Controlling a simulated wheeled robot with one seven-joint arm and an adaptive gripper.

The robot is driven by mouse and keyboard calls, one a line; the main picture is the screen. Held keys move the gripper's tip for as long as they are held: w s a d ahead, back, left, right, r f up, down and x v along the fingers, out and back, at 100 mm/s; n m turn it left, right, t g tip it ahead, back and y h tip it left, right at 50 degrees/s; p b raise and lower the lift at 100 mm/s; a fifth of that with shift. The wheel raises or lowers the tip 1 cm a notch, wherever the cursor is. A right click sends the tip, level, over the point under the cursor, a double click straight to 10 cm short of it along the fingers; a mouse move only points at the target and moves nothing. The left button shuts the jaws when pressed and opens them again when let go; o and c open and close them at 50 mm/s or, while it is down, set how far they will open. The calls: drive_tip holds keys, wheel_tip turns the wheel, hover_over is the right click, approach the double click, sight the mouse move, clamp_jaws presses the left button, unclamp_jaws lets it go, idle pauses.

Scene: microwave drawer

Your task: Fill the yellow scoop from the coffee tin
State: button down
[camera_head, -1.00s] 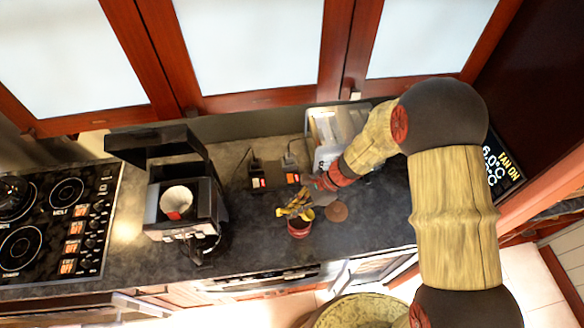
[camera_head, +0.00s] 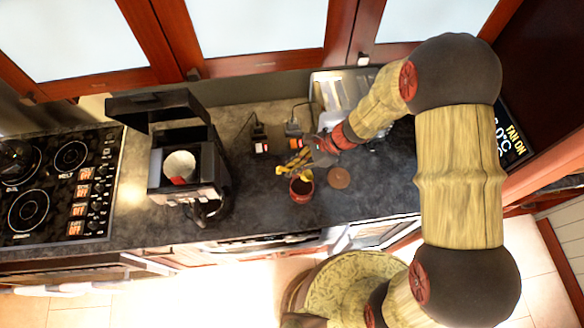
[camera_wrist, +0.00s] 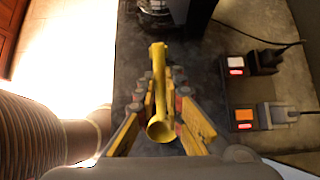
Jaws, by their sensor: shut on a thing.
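My gripper (camera_head: 299,160) has yellow fingers and is shut on the yellow scoop (camera_head: 307,175). In the wrist view the scoop (camera_wrist: 158,92) lies between the fingers (camera_wrist: 162,112), its round, hollow end towards the camera. In the head view the scoop overlaps the upper rim of the open red coffee tin (camera_head: 302,197). My gripper is just above the tin in the picture. I cannot tell whether the scoop touches the tin or holds coffee. The tin does not clearly show in the wrist view.
A round brown lid (camera_head: 339,178) lies right of the tin. A black coffee maker (camera_head: 204,180) with a white filter stands to the left, beyond it a cooktop (camera_head: 50,190). Two wall plugs with cables (camera_head: 260,140) and a metal toaster-like box (camera_head: 338,90) are behind.

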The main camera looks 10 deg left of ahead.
wheel_tip(320, 180, down, 11)
drive_tip(key=b, duration=0.8)
drive_tip(key=shift+s+d+b, duration=0.1)
drive_tip(key=shift+s+b, duration=0.05)
drive_tip(key=shift+b, duration=0.25)
idle(0.5)
drive_tip(key=shift+s+d+f, duration=0.1)
drive_tip(key=shift+s+f, duration=0.2)
idle(0.6)
drive_tip(key=shift+s+h+p, duration=0.15)
drive_tip(key=shift+h+p, duration=0.15)
drive_tip(key=shift+p, duration=0.1)
drive_tip(key=shift+s+a+f+h+p, duration=0.1)
drive_tip(key=shift+a+f+h+p, duration=0.1)
drive_tip(key=shift+a+h+p, duration=0.55)
drive_tip(key=shift+d+f+h+p, duration=0.15)
drive_tip(key=shift+h+p, duration=0.3)
drive_tip(key=shift+p, duration=0.85)
idle(0.6)
drive_tip(key=shift+w, duration=0.3)
drive_tip(key=shift+w+a+r, duration=0.15)
drive_tip(key=shift+a+r, duration=0.1)
drive_tip(key=shift+r, duration=0.1)
